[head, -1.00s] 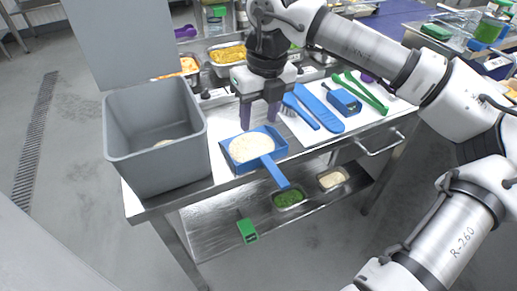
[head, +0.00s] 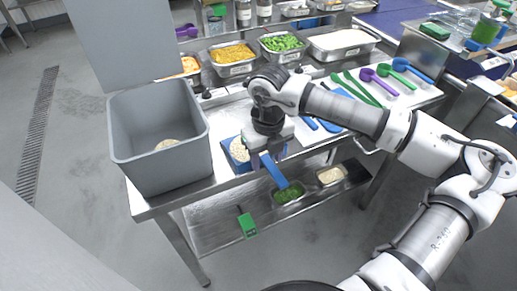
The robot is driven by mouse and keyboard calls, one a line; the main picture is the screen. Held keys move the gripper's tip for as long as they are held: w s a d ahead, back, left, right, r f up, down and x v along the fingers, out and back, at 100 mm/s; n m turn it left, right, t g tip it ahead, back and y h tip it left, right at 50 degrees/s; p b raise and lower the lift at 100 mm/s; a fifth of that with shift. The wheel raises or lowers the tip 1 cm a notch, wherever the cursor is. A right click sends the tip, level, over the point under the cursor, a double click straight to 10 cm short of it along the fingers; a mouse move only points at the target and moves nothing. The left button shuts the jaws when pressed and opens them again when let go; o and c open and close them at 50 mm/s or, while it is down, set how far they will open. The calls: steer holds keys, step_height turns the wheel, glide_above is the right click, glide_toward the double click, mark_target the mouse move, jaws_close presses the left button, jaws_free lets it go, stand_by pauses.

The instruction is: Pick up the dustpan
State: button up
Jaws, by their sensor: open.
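The blue dustpan (head: 228,154) lies on the steel table near its front edge, with white rice (head: 239,149) in its pan. Its blue handle (head: 274,170) points toward the front right, past the table edge. The jaws are open. My wrist hides the right part of the pan, and I cannot tell whether the fingers touch the handle.
Blue and green utensils (head: 362,90) lie to the right. Food trays (head: 233,58) line the back. A lower shelf holds a green container (head: 288,193) and a rice container (head: 331,176). A green object (head: 247,225) is below.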

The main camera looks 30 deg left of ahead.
steer(key=shift+f, duration=0.7)
jaws_close()
